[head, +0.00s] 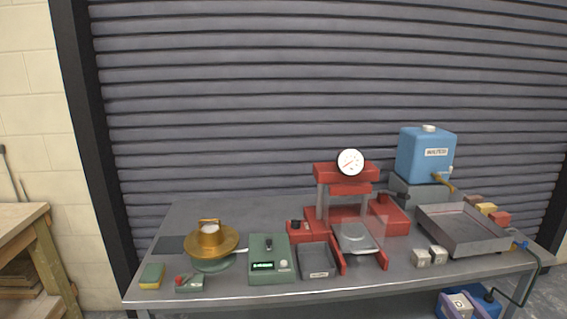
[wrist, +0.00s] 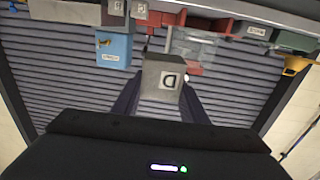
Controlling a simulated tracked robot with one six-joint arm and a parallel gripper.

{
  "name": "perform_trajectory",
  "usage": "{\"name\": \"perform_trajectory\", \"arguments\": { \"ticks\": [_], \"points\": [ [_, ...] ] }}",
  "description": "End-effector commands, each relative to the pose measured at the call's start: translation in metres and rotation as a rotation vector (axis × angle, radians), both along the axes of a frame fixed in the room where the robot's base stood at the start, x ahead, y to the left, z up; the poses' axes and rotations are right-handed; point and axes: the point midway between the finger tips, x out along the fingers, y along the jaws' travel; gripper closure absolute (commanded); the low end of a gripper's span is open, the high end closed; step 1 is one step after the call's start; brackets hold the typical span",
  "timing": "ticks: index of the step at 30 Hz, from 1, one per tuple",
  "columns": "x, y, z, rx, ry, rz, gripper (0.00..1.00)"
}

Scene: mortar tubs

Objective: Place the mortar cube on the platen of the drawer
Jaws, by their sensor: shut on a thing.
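The mortar cube (wrist: 163,80) is grey with a dark letter D on a pale label. My gripper (wrist: 161,88) is shut on it, with one dark finger on each side. Neither the gripper nor the held cube shows in the head view. The red press (head: 345,195) with a round dial stands at the back middle of the bench. Its drawer is out at the front between red rails, with a pale grey platen (head: 355,238) that looks bare behind a clear guard. The platen area also shows in the inverted wrist view (wrist: 192,46), apart from the cube.
Two labelled cubes (head: 421,258) (head: 438,254) stand right of the drawer, before a large metal tray (head: 463,230). A dark grey tray (head: 317,262) and a green scale (head: 270,262) lie left. A brass flow table (head: 211,241) and blue tank (head: 426,155) flank these.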

Motion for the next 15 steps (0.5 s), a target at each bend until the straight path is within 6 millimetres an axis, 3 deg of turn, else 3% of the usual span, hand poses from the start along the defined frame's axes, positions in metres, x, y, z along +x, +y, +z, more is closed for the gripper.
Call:
{"name": "perform_trajectory", "arguments": {
  "ticks": [15],
  "points": [
    [-0.004,-0.054,0.009,-0.001,-0.002,-0.203,0.91]
  ]
}}
